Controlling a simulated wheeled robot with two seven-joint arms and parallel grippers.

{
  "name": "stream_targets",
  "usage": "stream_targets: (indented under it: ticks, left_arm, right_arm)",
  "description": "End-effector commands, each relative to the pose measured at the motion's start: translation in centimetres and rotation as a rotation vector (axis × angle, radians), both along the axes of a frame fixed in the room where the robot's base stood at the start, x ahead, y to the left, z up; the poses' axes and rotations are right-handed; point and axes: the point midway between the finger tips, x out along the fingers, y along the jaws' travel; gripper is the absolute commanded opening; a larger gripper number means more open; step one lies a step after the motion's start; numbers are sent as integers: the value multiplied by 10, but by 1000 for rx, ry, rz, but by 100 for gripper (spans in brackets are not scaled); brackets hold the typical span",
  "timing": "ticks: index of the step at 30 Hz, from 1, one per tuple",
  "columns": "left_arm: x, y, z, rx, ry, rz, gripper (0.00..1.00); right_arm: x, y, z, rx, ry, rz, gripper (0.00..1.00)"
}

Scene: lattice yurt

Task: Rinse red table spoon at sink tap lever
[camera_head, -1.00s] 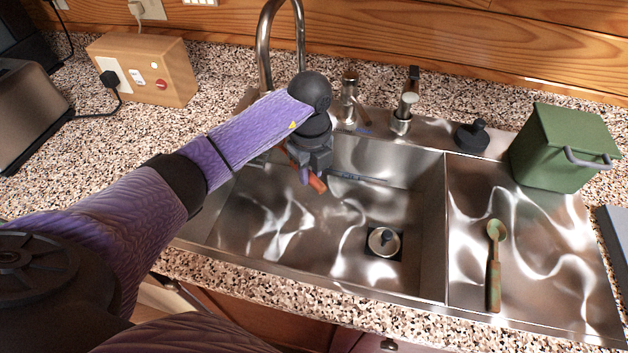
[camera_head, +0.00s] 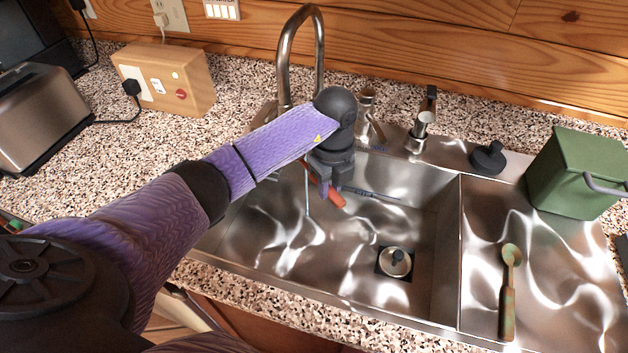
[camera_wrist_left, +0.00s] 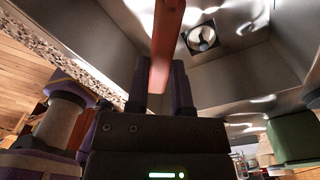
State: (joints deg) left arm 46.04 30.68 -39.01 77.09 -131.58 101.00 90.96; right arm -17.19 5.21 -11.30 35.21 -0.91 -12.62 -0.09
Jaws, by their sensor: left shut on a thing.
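The red table spoon (camera_head: 337,198) is held between the fingers of my left gripper (camera_head: 330,187), over the left part of the large steel sink basin (camera_head: 270,248). In the left wrist view the red spoon (camera_wrist_left: 162,50) runs up from between the dark fingers (camera_wrist_left: 164,88); its far end is cut off. The tall curved tap (camera_head: 284,62) stands behind my wrist, its spout end hidden by my arm. A thin pale line drops left of the spoon; it may be water. A chrome fitting, perhaps the lever (camera_head: 367,112), stands right of my wrist. My right gripper is out of view.
A green-and-brown spoon (camera_head: 509,290) lies on the drainboard (camera_head: 570,285) at right, near a green bin (camera_head: 575,175). A soap dispenser (camera_head: 420,132) and black stopper (camera_head: 488,158) line the back rim. A toaster (camera_head: 45,115) and wooden socket box (camera_head: 165,78) stand left.

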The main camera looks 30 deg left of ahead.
Motion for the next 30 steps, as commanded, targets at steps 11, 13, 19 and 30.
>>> stream_targets:
  ticks: [11,13,19,30]
  left_arm:
    - [-8,8,1,0,-1,0,0]
    - [-8,8,0,0,-1,0,0]
    - [-4,5,-1,-1,0,0,0]
    - [0,0,0,0,1,0,0]
  right_arm:
    - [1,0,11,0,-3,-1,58]
    - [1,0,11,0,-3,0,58]
    - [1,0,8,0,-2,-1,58]
    - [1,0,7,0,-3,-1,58]
